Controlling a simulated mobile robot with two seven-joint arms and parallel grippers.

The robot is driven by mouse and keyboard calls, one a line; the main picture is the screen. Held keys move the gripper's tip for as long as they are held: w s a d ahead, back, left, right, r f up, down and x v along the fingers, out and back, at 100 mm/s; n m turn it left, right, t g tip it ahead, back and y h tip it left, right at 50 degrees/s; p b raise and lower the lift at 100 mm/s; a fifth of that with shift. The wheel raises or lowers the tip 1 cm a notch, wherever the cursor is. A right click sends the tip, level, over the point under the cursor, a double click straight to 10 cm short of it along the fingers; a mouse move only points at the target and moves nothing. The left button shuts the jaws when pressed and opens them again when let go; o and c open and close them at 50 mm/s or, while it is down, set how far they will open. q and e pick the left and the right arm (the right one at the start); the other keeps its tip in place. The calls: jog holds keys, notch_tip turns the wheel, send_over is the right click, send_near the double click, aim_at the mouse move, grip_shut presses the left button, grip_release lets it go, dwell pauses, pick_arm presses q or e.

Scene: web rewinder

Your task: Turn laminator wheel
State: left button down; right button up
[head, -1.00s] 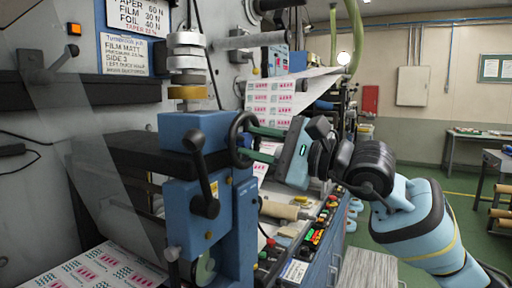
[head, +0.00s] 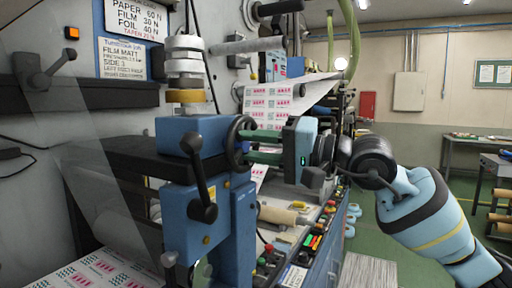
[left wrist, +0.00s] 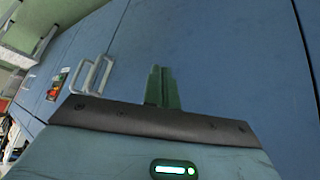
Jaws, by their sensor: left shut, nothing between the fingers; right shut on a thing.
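The laminator wheel (head: 238,143) is a black handwheel on the right side of the blue laminator block (head: 195,132), seen nearly edge-on in the head view. My right gripper (head: 250,146) comes in from the right with its green fingers at the wheel. It is shut on the wheel; the exact contact on the rim is partly hidden. My left gripper (left wrist: 163,88) shows only in the left wrist view, with its green fingers together and empty. Blue panels are in front of it.
A black crank lever (head: 200,178) sticks out of the laminator's front, left of the wheel. Printed web (head: 268,105) runs behind the wheel. A control panel with coloured buttons (head: 317,237) lies below my right arm. Green floor is open at right.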

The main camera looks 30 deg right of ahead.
jog(key=shift+n, duration=1.4)
jog(key=o, duration=0.7)
jog(key=shift+s+d, duration=0.25)
jog(key=shift+b+v, duration=1.5)
jog(key=shift+v, duration=2.05)
jog(key=shift+r, duration=0.1)
